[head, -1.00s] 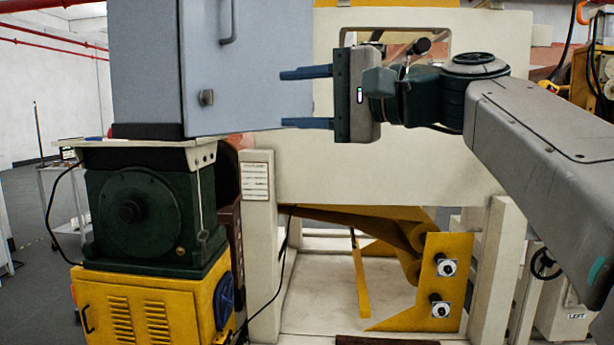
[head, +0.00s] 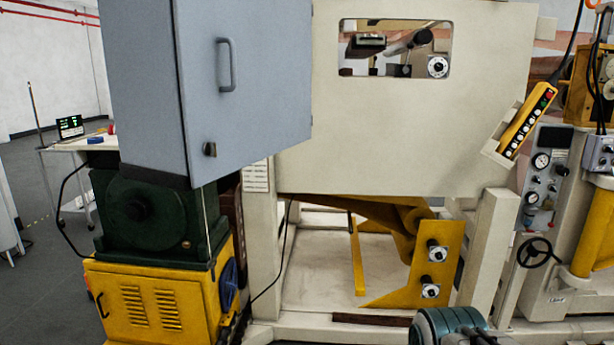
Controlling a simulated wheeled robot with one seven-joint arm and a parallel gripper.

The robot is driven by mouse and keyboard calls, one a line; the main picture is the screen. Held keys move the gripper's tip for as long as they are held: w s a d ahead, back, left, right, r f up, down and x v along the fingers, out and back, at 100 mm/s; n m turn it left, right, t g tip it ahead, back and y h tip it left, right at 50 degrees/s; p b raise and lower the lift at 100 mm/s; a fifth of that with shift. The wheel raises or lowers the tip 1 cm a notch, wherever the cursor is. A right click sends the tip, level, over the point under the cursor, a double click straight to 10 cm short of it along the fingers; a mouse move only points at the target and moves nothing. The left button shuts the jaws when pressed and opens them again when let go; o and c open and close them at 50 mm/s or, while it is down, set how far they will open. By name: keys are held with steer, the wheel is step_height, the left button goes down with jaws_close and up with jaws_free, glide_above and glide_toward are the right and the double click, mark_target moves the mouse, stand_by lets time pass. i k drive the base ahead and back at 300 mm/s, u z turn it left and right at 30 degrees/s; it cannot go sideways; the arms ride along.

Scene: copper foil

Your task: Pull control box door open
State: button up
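The control box (head: 140,85) is a tall blue-grey cabinet at upper left in the head view; its top is cut off by the picture edge. Its door (head: 270,85) is the face on the right, with a vertical bar handle (head: 226,64) and a small dark latch knob (head: 210,149) below it. I see no gap along the door, which looks shut. My gripper is out of view. A rounded piece at the bottom edge, right of the middle, seems to be part of my arm. Nothing covers the handle.
The box sits above a dark green motor housing (head: 140,215) on a yellow cabinet (head: 150,305). A large cream machine panel (head: 390,130) with a window stands behind and right. A yellow button pendant (head: 527,120) hangs at right. A side table (head: 95,143) is at left.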

mark_target(244, 67)
steer(key=z, duration=0.05)
steer(key=k, duration=1.15)
steer(key=u, duration=0.75)
steer(key=i, duration=1.15)
steer(key=z, duration=0.8)
